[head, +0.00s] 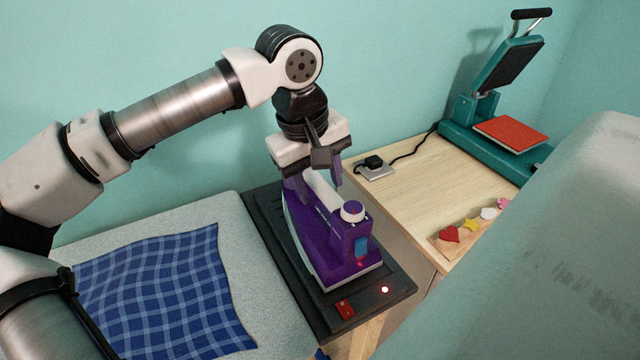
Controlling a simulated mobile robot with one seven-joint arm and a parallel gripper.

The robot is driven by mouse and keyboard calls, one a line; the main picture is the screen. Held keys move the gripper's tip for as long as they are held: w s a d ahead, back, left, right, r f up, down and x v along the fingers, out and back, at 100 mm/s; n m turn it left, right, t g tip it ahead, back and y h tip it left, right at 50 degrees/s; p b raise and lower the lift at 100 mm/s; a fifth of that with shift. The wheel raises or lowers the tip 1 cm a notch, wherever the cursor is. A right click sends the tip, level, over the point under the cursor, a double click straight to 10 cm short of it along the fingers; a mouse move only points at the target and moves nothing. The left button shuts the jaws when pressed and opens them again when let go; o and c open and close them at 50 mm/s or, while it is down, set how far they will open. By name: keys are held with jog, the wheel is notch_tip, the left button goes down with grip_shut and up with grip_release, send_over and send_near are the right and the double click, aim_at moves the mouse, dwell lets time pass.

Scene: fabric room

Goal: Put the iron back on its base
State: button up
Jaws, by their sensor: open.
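The purple and white iron (328,245) sits flat on its black base (318,316), at the right end of the ironing board. Its white handle and round knob face up, and its rear end faces the camera. A red light glows low on the iron's rear. The base has a red switch and a lit red light on its front edge. My gripper (312,187) is above the front part of the iron, pointing down.
A blue checked cloth (160,290) lies on the grey ironing board (95,245). A wooden table (425,180) at right bears a teal heat press (495,125), a socket with a black plug (374,165) and a small board with colourful shapes (470,228). A pale rounded form blocks the right foreground.

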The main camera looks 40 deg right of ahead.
aim_at(309, 218)
notch_tip(309, 218, up, 11)
jog(key=a, duration=0.2)
jog(key=shift+w+f+b, duration=0.2)
jog(key=shift+b, duration=0.15)
